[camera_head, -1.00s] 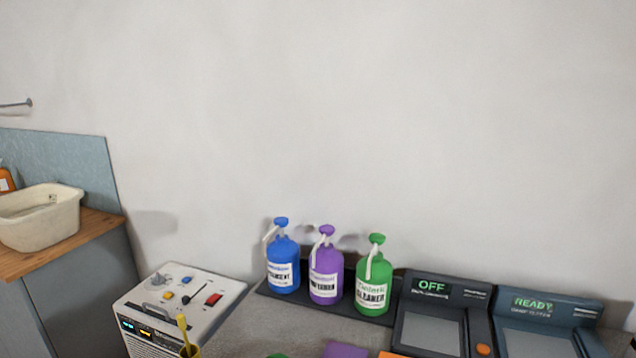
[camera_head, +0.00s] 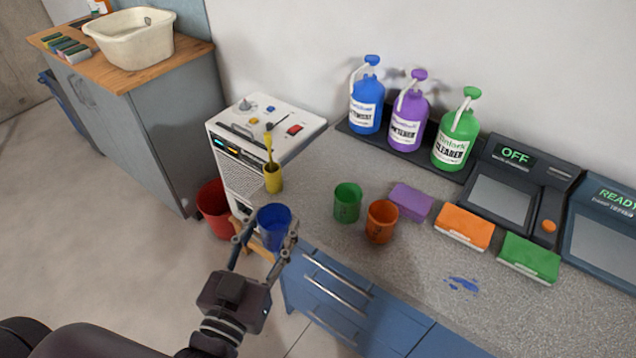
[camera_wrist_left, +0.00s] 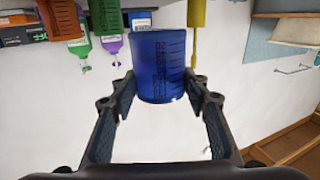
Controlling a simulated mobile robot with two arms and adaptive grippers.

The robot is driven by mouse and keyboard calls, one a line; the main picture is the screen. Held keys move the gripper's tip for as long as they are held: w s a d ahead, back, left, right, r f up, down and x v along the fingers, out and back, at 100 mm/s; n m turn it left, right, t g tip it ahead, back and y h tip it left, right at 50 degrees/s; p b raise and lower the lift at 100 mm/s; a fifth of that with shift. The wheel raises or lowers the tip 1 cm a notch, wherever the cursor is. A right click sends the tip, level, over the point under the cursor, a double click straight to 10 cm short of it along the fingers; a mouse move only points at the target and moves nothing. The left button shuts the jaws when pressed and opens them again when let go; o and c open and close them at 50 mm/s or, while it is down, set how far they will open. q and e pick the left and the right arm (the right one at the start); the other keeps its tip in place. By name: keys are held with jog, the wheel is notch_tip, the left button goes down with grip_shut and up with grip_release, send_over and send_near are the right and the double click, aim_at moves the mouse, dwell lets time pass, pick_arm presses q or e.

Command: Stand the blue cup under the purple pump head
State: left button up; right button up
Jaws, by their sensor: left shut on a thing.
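The blue cup (camera_head: 274,222) is held upright off the left front edge of the grey counter. My left gripper (camera_head: 264,238) is shut on it, with one finger on each side. The wrist view also shows the cup (camera_wrist_left: 161,66) between the fingers (camera_wrist_left: 160,88). The purple pump head (camera_head: 419,75) tops the purple bottle (camera_head: 406,120), at the back of the counter between the blue and green bottles. The cup is well away from it, in front and to the left. My right gripper is not in view.
A green cup (camera_head: 347,203) and an orange cup (camera_head: 381,221) stand on the counter right of the held cup. Purple (camera_head: 411,202), orange (camera_head: 464,227) and green (camera_head: 529,258) sponges lie nearby.

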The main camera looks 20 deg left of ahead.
pick_arm(q)
jog(key=w+r+h, duration=0.1)
jog(key=w+r, duration=0.5)
jog(key=w, duration=0.3)
jog(key=w+d+r+m, duration=0.1)
jog(key=w+r, duration=0.6)
jog(key=w, duration=0.2)
jog(key=shift+d+r+h, duration=0.3)
jog(key=shift+h, duration=0.1)
jog(key=shift+f+b, duration=0.5)
jog(key=shift+f, duration=9.3)
jog(key=shift+f, duration=0.1)
jog(key=shift+f, duration=0.1)
jog(key=o, duration=1.3)
